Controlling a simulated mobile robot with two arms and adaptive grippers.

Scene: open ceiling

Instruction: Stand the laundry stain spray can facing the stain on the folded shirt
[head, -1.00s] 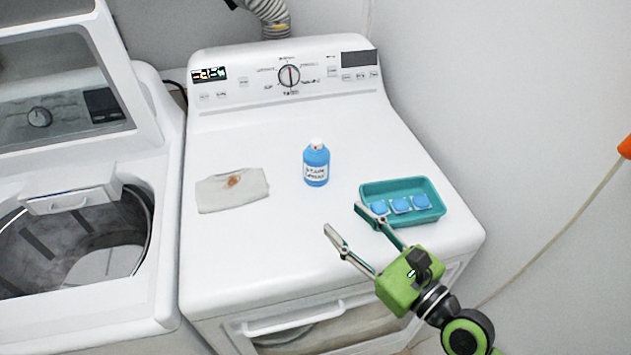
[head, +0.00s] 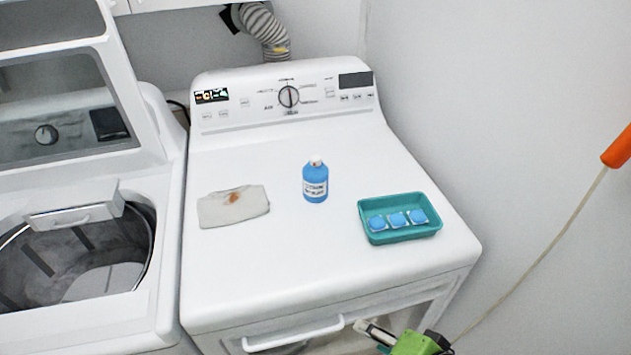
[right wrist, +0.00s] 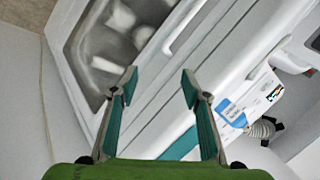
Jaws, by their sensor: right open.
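The blue stain spray can (head: 314,183) with a white label and white-and-red top stands upright on the white dryer top. The folded shirt (head: 212,213) lies flat to its left, apart from it, with a reddish-brown stain (head: 233,198) near its upper middle. My right gripper (head: 376,336) is low at the front of the dryer, partly cut off by the bottom edge. In the right wrist view its two fingers (right wrist: 158,86) are apart with nothing between them. The can (right wrist: 233,114) also shows there, beyond the right finger. My left gripper is out of view.
A teal tray (head: 403,236) holding blue-and-white pods sits at the dryer's right side. The control panel (head: 238,112) rises at the back. An open washer (head: 160,225) stands at left and a wall at right. The dryer top before the can is clear.

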